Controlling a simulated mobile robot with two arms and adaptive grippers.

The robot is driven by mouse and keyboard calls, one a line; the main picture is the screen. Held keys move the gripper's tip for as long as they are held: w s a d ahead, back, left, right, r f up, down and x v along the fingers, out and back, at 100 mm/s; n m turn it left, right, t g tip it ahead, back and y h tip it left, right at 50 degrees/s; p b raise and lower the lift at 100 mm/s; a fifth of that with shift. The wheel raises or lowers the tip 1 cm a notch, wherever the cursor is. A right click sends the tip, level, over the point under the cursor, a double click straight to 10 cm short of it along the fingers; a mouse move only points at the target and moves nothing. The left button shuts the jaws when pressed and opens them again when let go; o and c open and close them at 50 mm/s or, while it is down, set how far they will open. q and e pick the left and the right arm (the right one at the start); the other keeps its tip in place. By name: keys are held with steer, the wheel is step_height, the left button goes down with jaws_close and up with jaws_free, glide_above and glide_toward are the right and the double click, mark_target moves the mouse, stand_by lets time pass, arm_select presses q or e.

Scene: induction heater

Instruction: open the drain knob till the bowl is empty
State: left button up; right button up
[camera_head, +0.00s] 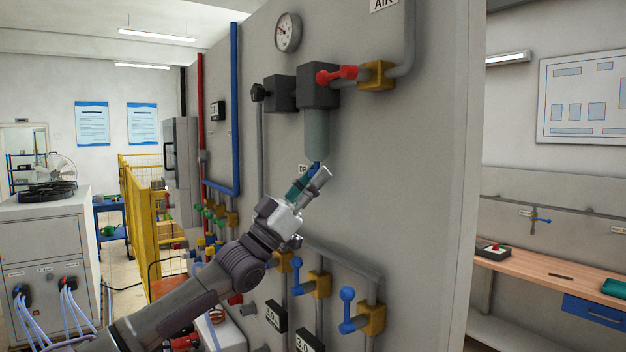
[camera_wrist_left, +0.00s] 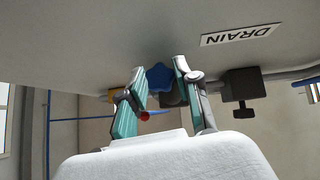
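The bowl (camera_head: 316,132) is a grey-green cylinder under the dark filter block (camera_head: 318,88) on the grey wall panel. I cannot make out any liquid level in it. The blue drain knob (camera_head: 316,165) is at the bowl's lower end, partly hidden by my left gripper (camera_head: 310,180). In the left wrist view, the lobed blue drain knob (camera_wrist_left: 159,77) shows between the tips of my left gripper's two teal fingers (camera_wrist_left: 160,70). The fingers stand apart, one on each side of it, with no clear contact. My right gripper is not in view.
A red-handled valve (camera_head: 338,75) and a black regulator knob (camera_head: 259,92) flank the filter block. A DRAIN label (camera_wrist_left: 236,37) is on the panel beside the knob. Blue-handled valves (camera_head: 347,308) sit lower on the panel. The panel right of the bowl is bare.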

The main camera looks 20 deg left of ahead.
arm_select(q)
jaws_close()
steer(key=t+y+b, duration=0.1)
steer(key=n+t+y+b, duration=0.1)
steer(key=b, duration=0.1)
steer(key=shift+d+f+n+t+y, duration=0.1)
steer(key=shift+f+n+t+y, duration=0.2)
steer(key=shift+y, duration=0.1)
steer(key=shift+n+t+y+b, duration=0.4)
steer(key=shift+y+b, duration=0.05)
steer(key=shift+y, duration=0.15)
steer(key=shift+d+r+n+t+y+b, duration=0.15)
steer(key=shift+n+t+y+b, duration=0.4)
steer(key=shift+y, duration=0.65)
steer(key=shift+r+n+t+y, duration=0.15)
steer(key=shift+n+t+y, duration=0.45)
steer(key=shift+y, duration=0.4)
steer(key=n+t+y+p, duration=0.1)
steer(key=y, duration=0.1)
steer(key=shift+s+y, duration=0.1)
steer(key=shift+y, duration=0.3)
steer(key=shift+n+t+y, duration=0.25)
steer(key=shift+y, duration=0.35)
